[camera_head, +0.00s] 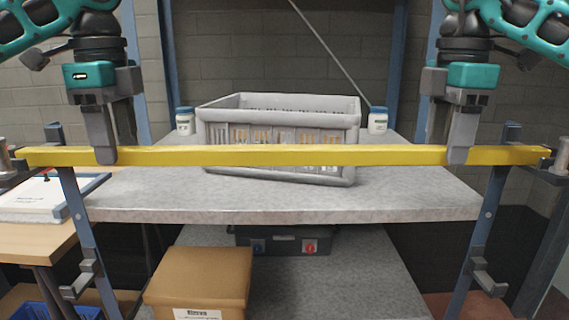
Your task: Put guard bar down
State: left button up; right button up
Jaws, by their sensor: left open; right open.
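A long yellow guard bar (280,155) lies level across the front of a shelf rack, in front of a grey crate. Its left end is at a dark bracket (53,135) on the left post, and its right end is at a matching bracket (511,133) on the right post. My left gripper (112,155) is open, pointing down, with its fingers at the bar near its left end. My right gripper (455,155) is open, pointing down, at the bar near its right end. Lower hooks show on the left post (83,280) and on the right post (486,277).
The grey crate (340,172) stands on the upper shelf (280,205), between a left jar (185,121) and a right jar (378,120). A cardboard box (200,275) and a dark case (283,241) sit below. A wooden table (40,242) stands at left.

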pick_arm(q)
jog(key=shift+r, duration=0.1)
notch_tip(320, 180, up, 12)
pick_arm(e)
notch_tip(320, 180, up, 12)
dwell(1.3)
dwell(0.4)
